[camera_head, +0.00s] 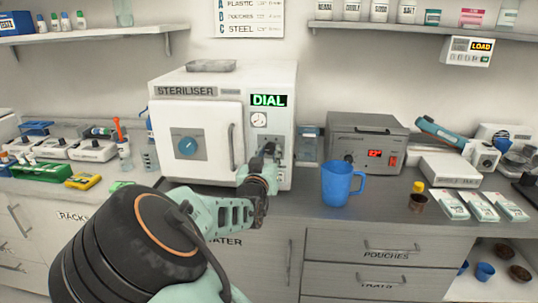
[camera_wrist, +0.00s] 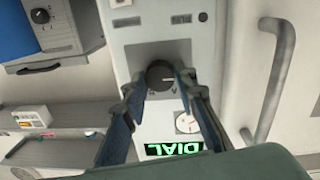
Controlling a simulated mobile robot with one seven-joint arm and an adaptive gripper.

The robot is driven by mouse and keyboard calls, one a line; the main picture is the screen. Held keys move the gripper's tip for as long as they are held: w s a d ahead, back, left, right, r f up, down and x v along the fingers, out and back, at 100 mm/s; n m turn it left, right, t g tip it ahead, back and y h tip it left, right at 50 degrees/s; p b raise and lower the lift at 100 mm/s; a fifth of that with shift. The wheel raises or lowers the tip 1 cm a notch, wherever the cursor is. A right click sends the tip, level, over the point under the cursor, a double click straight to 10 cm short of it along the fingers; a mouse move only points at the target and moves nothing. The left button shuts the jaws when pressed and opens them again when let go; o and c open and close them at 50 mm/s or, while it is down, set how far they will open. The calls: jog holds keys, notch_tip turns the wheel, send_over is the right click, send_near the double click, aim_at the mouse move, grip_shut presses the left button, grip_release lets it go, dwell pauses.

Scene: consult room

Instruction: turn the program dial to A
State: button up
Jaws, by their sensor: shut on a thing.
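The steriliser (camera_head: 222,75) is a white box on the counter with a closed door at its left and a control panel at its right. The program dial (camera_wrist: 160,76) is a dark round knob with a white pointer mark on the panel. My gripper (camera_head: 268,152) reaches the panel, its fingers closed on either side of the knob; they also show in the wrist view (camera_wrist: 161,83). In the head view the gripper and arm mostly hide the knob. The panel screen (camera_head: 268,100) reads DIAL in green.
A round gauge (camera_head: 258,119) sits above the knob. A blue mug (camera_head: 338,184) and a grey device (camera_head: 366,140) stand to the right. A wall chart (camera_head: 249,17) hangs above.

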jog(key=m+b, duration=0.5)
jog(key=shift+d+f, duration=0.1)
jog(key=m+b, duration=0.3)
jog(key=m, duration=0.1)
jog(key=shift+b, duration=0.4)
jog(key=shift+r+m+g+b, duration=0.3)
jog(key=shift+m+b, duration=0.5)
jog(key=shift+m, duration=0.2)
jog(key=o, duration=1.2)
jog(key=shift+c, duration=0.2)
jog(key=shift+s, duration=0.1)
